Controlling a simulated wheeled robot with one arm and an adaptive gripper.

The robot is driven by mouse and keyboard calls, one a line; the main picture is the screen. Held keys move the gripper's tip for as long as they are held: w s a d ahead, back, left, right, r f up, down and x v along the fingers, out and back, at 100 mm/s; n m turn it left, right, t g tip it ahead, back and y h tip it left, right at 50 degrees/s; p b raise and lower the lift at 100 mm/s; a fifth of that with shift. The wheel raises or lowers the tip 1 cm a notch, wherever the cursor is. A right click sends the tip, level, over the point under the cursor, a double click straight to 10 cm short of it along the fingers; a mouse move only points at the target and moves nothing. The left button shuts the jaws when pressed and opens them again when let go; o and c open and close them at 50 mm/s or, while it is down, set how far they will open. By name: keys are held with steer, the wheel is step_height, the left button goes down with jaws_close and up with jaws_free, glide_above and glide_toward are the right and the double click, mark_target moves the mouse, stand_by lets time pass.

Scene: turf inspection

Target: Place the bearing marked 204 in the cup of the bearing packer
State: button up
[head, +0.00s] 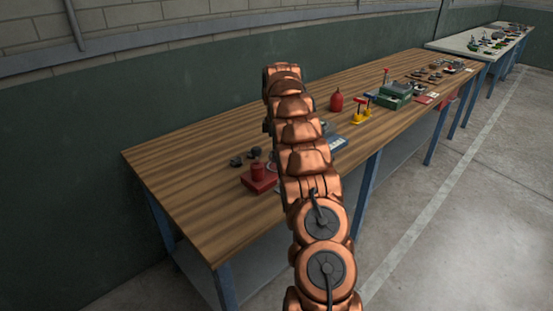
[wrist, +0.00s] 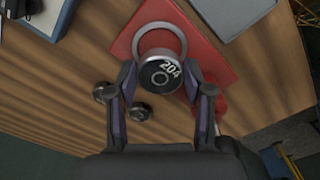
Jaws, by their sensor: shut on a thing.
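My gripper (wrist: 160,78) is shut on a dark round bearing with a pale metal rim, the bearing marked 204 (wrist: 158,76), with its number facing the wrist camera. In the wrist view the bearing overlaps the near edge of a pale ring, which looks like the cup (wrist: 160,27), on the red base of the bearing packer (wrist: 212,62). I cannot tell whether the bearing touches the ring or is above it. In the head view the packer (head: 258,180) is a red block with a red cylinder, partly behind my arm. My gripper is hidden there.
Two loose bearings (wrist: 138,112) (wrist: 104,92) lie left of the packer on the wooden bench (head: 190,150). A blue-edged tray (wrist: 45,15) and a grey item (wrist: 232,12) are near the packer.

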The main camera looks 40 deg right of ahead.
steer(key=shift+f+p, duration=0.55)
steer(key=shift+f, duration=1.15)
steer(key=shift+f, duration=0.1)
steer(key=o, duration=1.4)
steer(key=shift+r+b, duration=0.7)
steer(key=shift+r, duration=3.1)
step_height(320, 180, up, 5)
steer(key=p, duration=0.4)
steer(key=shift+f, duration=0.15)
